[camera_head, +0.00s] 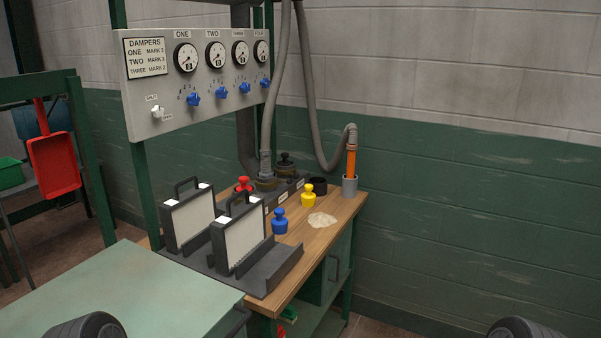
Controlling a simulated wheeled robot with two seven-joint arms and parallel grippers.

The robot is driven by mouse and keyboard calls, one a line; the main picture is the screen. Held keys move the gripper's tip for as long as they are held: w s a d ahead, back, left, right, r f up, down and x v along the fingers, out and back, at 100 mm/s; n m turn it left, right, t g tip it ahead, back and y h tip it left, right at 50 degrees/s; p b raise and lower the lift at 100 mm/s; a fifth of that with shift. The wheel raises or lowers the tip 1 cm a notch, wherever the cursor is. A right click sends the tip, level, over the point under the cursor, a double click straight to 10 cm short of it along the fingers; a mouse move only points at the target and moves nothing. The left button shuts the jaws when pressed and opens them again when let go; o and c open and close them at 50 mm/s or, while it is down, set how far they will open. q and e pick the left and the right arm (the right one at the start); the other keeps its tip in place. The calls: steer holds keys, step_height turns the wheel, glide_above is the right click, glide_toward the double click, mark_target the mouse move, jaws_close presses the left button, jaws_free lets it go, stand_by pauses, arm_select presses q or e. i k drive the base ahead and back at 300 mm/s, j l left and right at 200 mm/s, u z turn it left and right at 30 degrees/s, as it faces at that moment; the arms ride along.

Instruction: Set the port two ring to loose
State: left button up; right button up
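A dark port block (290,192) with small pale labels lies along the back of the wooden bench. A grey hose ends in a fitting (265,172) on a round brassy-dark collar (267,184) on this block. Behind it stands another port with a black knobbed cap (285,160). The labels are too small to read, so I cannot tell which is port two or how its ring is set. Only dark rounded parts of my arms show at the bottom left and bottom right edges; neither gripper is in view.
Blue (280,222), yellow (307,195) and red (243,185) knobbed plugs, a black cup (317,187), pale powder (321,219) and two framed filters (239,242) occupy the bench (345,205). An orange wand (351,163) stands in a grey holder. A dampers panel (150,85) hangs above. The green table (110,290) is clear.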

mark_target(289, 182)
steer(key=i+l+z, duration=0.35)
steer(key=i+l, duration=1.25)
steer(key=i, duration=0.1)
